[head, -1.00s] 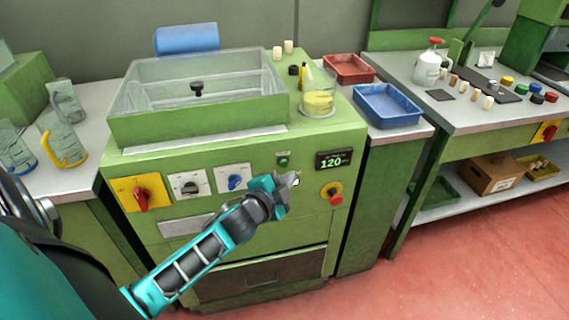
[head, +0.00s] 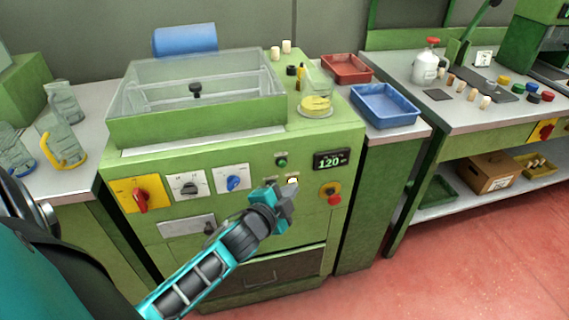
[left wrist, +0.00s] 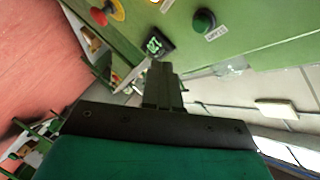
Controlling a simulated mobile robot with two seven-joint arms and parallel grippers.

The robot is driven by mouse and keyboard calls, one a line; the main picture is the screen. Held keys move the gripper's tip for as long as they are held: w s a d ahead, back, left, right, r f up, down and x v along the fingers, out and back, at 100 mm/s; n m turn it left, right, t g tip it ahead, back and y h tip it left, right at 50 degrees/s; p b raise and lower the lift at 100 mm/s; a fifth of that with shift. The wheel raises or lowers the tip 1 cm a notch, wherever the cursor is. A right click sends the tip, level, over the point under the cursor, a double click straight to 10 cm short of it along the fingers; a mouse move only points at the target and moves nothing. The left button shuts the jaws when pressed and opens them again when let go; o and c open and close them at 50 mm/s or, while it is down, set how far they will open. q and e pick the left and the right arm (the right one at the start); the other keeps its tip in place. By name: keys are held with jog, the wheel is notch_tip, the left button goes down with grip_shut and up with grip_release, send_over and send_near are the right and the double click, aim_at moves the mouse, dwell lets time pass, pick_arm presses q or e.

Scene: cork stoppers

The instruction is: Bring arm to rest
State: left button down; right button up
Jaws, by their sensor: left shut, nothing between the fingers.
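My left gripper (head: 289,192) is in front of the green machine's front panel (head: 300,215) in the head view, near a small lit button (head: 293,181). It is shut with nothing in it. In the left wrist view its closed fingers (left wrist: 161,80) point toward the machine, with the green button (left wrist: 204,21) and the display (left wrist: 157,44) nearby. I cannot tell whether the fingertips touch the panel. My right gripper is out of view.
The panel carries a red emergency knob (head: 331,193), a display (head: 331,159) and several rotary switches. A clear-lidded basin (head: 197,96) sits on top. Blue (head: 385,105) and red (head: 346,69) trays stand to the right. The red floor (head: 440,270) in front is clear.

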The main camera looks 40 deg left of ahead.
pick_arm(q)
jog(key=s+d+f+n+g+h, duration=0.1)
jog(key=s+d+f+n+g, duration=0.1)
jog(key=s+d+f+n, duration=0.2)
jog(key=s+d+f+n+g+h, duration=0.2)
jog(key=s+d+f+n, duration=0.2)
jog(key=s, duration=0.7)
jog(key=d+f, duration=0.2)
jog(key=d, duration=0.1)
jog(key=shift+s+d+g+h, duration=0.2)
jog(key=shift+s+g+h, duration=0.1)
jog(key=shift+f, duration=0.1)
dwell(5.8)
